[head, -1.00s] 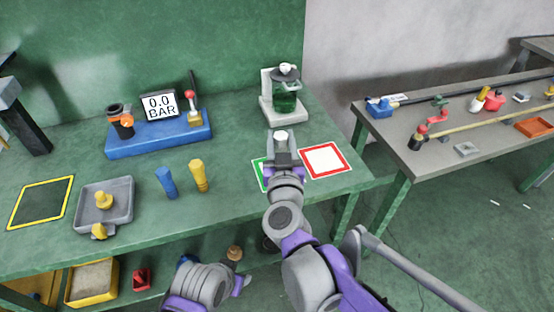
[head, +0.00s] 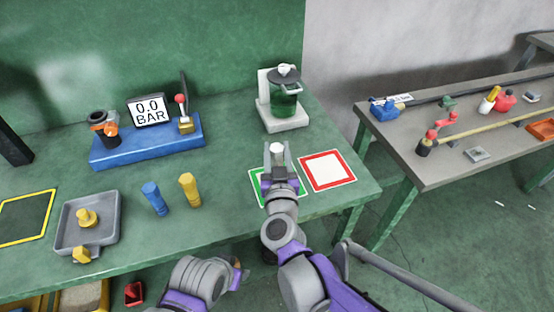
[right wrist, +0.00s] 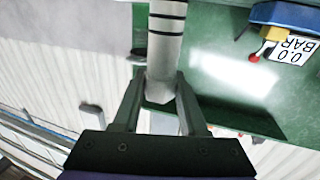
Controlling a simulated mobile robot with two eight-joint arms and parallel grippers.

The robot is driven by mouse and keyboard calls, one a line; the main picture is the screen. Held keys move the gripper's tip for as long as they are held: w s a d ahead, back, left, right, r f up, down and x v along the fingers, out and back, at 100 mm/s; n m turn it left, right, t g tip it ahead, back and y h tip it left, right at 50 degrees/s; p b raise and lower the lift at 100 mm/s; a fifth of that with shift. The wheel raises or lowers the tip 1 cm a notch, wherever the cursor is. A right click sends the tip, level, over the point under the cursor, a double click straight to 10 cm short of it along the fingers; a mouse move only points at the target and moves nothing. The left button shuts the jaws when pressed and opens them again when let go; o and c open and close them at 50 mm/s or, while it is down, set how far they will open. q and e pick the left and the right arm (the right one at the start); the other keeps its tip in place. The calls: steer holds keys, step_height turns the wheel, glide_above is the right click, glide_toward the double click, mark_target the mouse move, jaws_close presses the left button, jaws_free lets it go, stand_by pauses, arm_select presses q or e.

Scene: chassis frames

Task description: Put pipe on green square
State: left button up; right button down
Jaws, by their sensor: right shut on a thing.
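A pale grey pipe stands in my right gripper (head: 279,165). Its light round top (head: 277,149) shows in the head view. In the right wrist view the pipe (right wrist: 165,45) has dark rings and runs between the two fingers, which are shut on it. The green-framed square (head: 256,194) lies on the green bench, partly hidden behind my right gripper. The gripper and pipe show in front of the square; the pipe's lower end is hidden, so I cannot tell whether it touches. My left arm is low in the head view; its gripper (head: 237,274) is too unclear to read.
A red-framed white square (head: 327,171) lies just right of the green one. A pump-like device with a green jar (head: 284,107) stands behind. Blue (head: 154,199) and yellow (head: 189,190) pegs and a grey tray (head: 102,213) are to the left.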

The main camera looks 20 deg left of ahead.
steer(key=shift+f, duration=1.3)
steer(key=shift+f+b, duration=0.1)
steer(key=shift+b, duration=0.25)
steer(key=shift+c, duration=2.2)
jaws_free()
steer(key=shift+s+r, duration=0.1)
steer(key=shift+r, duration=0.1)
steer(key=p+v, duration=0.1)
steer(key=v, duration=1.1)
